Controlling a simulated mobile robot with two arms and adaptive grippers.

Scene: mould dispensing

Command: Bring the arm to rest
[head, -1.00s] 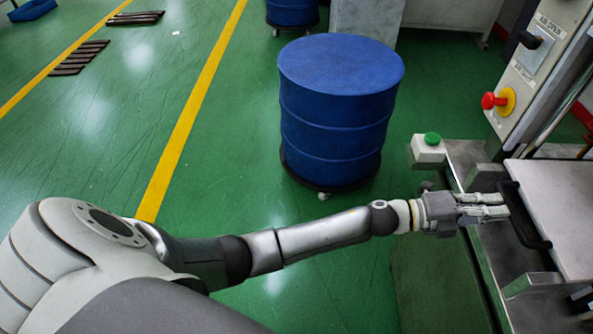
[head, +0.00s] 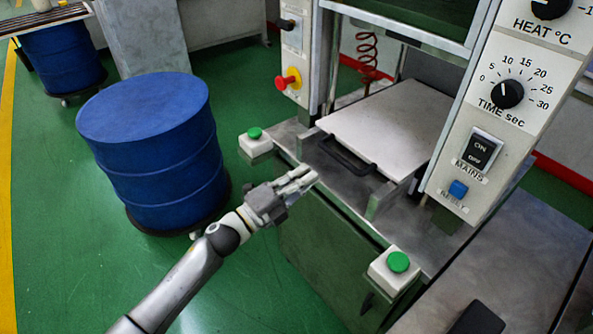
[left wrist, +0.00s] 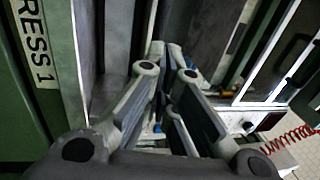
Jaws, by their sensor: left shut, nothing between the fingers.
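My left gripper (head: 304,179) is shut and empty in the head view. It is in front of the press, close to the front edge of the press bed and a little left of the black handle (head: 346,157) of the pale plate (head: 388,128). It looks apart from the handle. The left wrist view shows the gripper's fingers (left wrist: 172,85) close together with nothing between them. The left arm reaches up from the bottom left of the head view. My right gripper is in neither view.
Green-topped buttons (head: 254,133) (head: 397,262) stand at the press's front corners. A control panel (head: 500,110) with dials rises at the right. A red knob (head: 288,83) is on the left post. A blue drum (head: 155,150) stands left of the gripper. Green floor (head: 80,270) is clear at lower left.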

